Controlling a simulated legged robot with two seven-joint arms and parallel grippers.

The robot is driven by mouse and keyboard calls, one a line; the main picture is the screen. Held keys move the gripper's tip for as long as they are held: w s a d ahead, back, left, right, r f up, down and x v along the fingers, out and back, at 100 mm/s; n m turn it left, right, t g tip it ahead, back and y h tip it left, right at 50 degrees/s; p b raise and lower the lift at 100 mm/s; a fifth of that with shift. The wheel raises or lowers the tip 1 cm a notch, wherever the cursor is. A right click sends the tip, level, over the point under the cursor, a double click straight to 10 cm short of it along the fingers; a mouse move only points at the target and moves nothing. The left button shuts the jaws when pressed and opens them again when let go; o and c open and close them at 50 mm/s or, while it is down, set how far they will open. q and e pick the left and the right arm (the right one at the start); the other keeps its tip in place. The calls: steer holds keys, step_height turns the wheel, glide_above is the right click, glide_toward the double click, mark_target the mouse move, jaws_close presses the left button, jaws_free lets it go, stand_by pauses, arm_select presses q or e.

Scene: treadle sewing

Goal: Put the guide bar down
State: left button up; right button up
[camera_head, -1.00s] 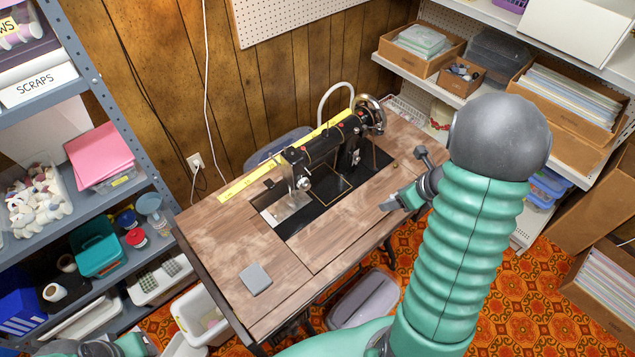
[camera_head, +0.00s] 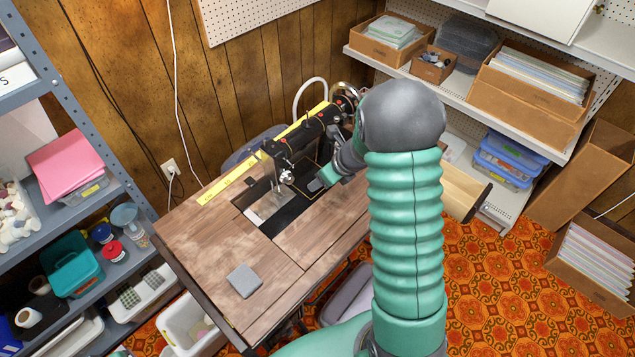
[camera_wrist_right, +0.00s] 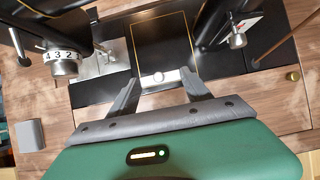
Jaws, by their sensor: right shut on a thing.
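My right gripper (camera_head: 318,184) reaches in over the black machine bed, in front of the sewing machine (camera_head: 300,143). In the right wrist view the two fingers of my right gripper (camera_wrist_right: 158,80) stand apart. A short silvery bar with a round knob (camera_wrist_right: 158,79) spans between their tips. I take it to be the guide bar, and the gripper is shut on it. The bed plate (camera_wrist_right: 160,40) with its yellow outline lies just beyond. I cannot tell whether the bar touches it. In the head view the bar is too small or hidden to make out. My left gripper is not in view.
A grey square pad (camera_head: 244,281) lies on the wooden table (camera_head: 195,245). A yellow measuring strip (camera_head: 230,183) runs behind the machine. A pale drawer (camera_head: 462,190) sticks out at the table's right.

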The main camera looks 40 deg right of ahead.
steer(key=b+x, duration=0.1)
steer(key=x, duration=0.2)
steer(key=shift+s+a+f+b, duration=0.1)
steer(key=shift+a+f+b, duration=0.05)
steer(key=shift+f+b, duration=0.25)
steer(key=shift+f, duration=0.35)
steer(key=shift+r, duration=0.15)
steer(key=o, duration=1.3)
steer(key=shift+o, duration=0.2)
